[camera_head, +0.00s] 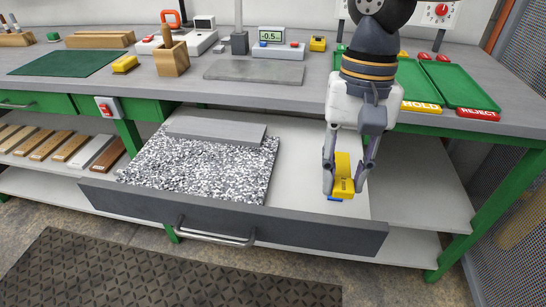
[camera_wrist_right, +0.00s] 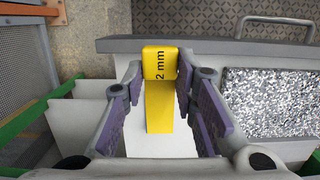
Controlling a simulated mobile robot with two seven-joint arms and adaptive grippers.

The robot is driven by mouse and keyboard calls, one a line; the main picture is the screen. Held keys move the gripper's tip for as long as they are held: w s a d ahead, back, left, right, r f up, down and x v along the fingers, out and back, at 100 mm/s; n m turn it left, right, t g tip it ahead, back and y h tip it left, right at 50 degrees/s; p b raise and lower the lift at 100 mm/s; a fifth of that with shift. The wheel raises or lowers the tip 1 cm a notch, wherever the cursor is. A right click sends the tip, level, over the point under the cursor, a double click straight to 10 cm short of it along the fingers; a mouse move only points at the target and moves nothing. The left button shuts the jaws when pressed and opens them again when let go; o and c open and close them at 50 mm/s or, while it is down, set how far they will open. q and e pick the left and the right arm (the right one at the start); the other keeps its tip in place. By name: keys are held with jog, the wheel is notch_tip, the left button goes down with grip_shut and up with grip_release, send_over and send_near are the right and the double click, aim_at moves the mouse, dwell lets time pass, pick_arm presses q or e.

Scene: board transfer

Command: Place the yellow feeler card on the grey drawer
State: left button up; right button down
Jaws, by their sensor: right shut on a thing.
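The yellow feeler card (camera_head: 343,172) is in my right gripper (camera_head: 345,188), between its two fingers, which point down over the right part of the open grey drawer (camera_head: 300,229). In the right wrist view the card (camera_wrist_right: 160,105) reads "2 mm" at its end and stands between the purple finger pads of the gripper (camera_wrist_right: 160,85). The pale drawer floor lies below it. Whether the card touches the floor I cannot tell. A small blue patch (camera_head: 334,200) shows just under the card. My left gripper is not in view.
A speckled mat (camera_head: 200,177) with a grey slab (camera_head: 216,131) fills the drawer's left part. The pale floor right of the mat (camera_head: 300,150) is bare. A green tray (camera_head: 460,84) and a "HOLD" label (camera_head: 421,106) are on the bench above. The drawer's front wall has a metal handle (camera_head: 216,238).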

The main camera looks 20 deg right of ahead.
jog(key=shift+w+a, duration=0.1)
jog(key=shift+w, duration=0.1)
jog(key=shift+w+f, duration=0.1)
jog(key=shift+w, duration=0.1)
jog(key=w+d+f, duration=0.3)
jog(key=w+f, duration=0.1)
jog(key=w, duration=0.3)
jog(key=b, duration=0.2)
send_over(319, 184)
jog(key=f, duration=0.2)
jog(key=s+f, duration=0.1)
jog(key=f, duration=0.1)
jog(key=shift+f, duration=0.3)
jog(key=shift+w+f, duration=0.15)
jog(key=shift+w, duration=0.2)
jog(key=shift+w+d+f+b, duration=0.15)
jog(key=shift+w+f+b, duration=0.05)
jog(key=shift+f+b, duration=0.1)
notch_tip(319, 184, down, 3)
jog(key=shift+w+r, duration=0.1)
jog(key=shift+w, duration=0.05)
jog(key=shift+f, duration=0.2)
jog(key=shift+w+r, duration=0.1)
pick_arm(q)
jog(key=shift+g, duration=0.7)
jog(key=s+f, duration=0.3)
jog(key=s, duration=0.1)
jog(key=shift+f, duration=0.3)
pick_arm(e)
jog(key=shift+f, duration=0.6)
